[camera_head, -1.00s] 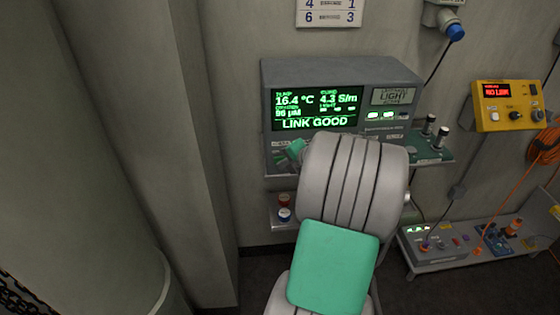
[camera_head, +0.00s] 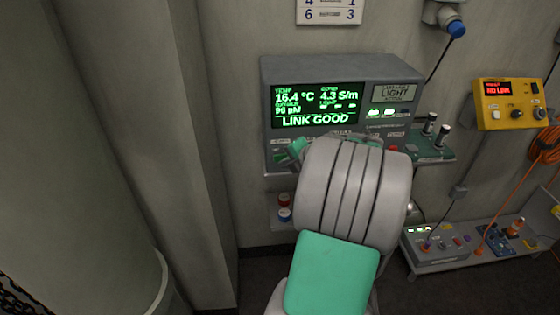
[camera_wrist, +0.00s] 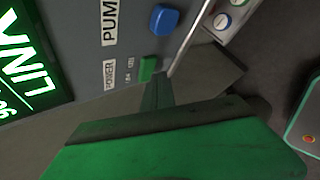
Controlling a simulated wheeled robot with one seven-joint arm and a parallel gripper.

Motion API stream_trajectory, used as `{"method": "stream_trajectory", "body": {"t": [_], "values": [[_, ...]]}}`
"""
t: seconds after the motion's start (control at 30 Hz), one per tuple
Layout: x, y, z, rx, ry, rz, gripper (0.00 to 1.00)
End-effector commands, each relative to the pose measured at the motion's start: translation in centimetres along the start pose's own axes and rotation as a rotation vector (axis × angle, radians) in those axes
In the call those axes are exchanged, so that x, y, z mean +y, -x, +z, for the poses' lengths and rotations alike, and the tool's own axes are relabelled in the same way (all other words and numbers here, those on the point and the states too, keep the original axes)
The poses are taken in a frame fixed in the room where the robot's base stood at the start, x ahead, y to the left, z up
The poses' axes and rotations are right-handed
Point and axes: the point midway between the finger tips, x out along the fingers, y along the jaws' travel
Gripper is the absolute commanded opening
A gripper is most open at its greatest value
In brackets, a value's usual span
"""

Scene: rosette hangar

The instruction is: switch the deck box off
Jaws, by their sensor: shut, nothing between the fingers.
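The deck box (camera_head: 340,72) is a grey wall unit whose lit green display (camera_head: 316,105) reads LINK GOOD. In the wrist view, a green switch (camera_wrist: 147,66) sits beside a label reading POWER, with a blue switch (camera_wrist: 164,19) beside the PUMP label. My gripper (camera_wrist: 157,92) is shut and empty, its narrow tip just below the green switch in the picture. I cannot tell whether they touch. In the head view, my wrist hides the lower front of the box and most of my gripper (camera_head: 293,151).
A shelf below the box holds red-and-blue-capped items (camera_head: 284,207). A green connector plate (camera_head: 432,143) juts out at the right. A yellow box (camera_head: 508,104) reading NO LINK and a low bench (camera_head: 450,263) with units stand further right.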

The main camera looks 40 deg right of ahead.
Motion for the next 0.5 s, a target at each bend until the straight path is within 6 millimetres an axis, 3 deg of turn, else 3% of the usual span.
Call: {"method": "stream_trajectory", "body": {"t": [0.3,0.5], "values": [[-0.2,0.1,-0.2,0.003,0.000,0.000,0.00],[-1.3,1.4,-1.2,0.002,0.000,0.000,0.00]]}}
